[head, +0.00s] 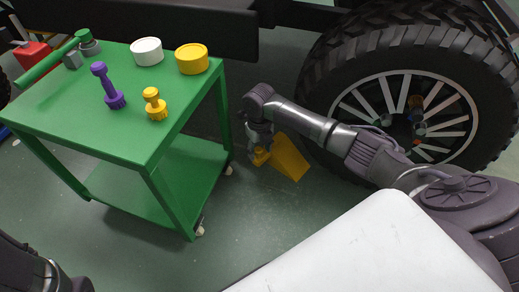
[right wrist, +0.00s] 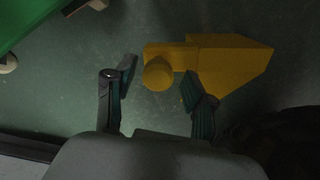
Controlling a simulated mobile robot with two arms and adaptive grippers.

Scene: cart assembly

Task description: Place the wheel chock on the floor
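The yellow wheel chock (head: 289,158) is a wedge with a knobbed handle. It appears to rest on the green floor between the cart and the big wheel. In the right wrist view the chock (right wrist: 228,62) lies beyond my fingers, with its round knob (right wrist: 158,75) between and just ahead of them. My right gripper (right wrist: 158,97) is open; its fingers stand apart on either side of the knob, with a clear gap on the left. In the head view my right gripper (head: 258,148) points down at the chock's handle end. Only part of my left arm shows at lower left, without its fingers.
A green cart (head: 135,150) stands left of the chock, holding a white cylinder (head: 147,52), a yellow cylinder (head: 192,59), a purple part (head: 107,86) and a small yellow part (head: 155,104). The large tire (head: 330,75) stands to the right. Floor in front is clear.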

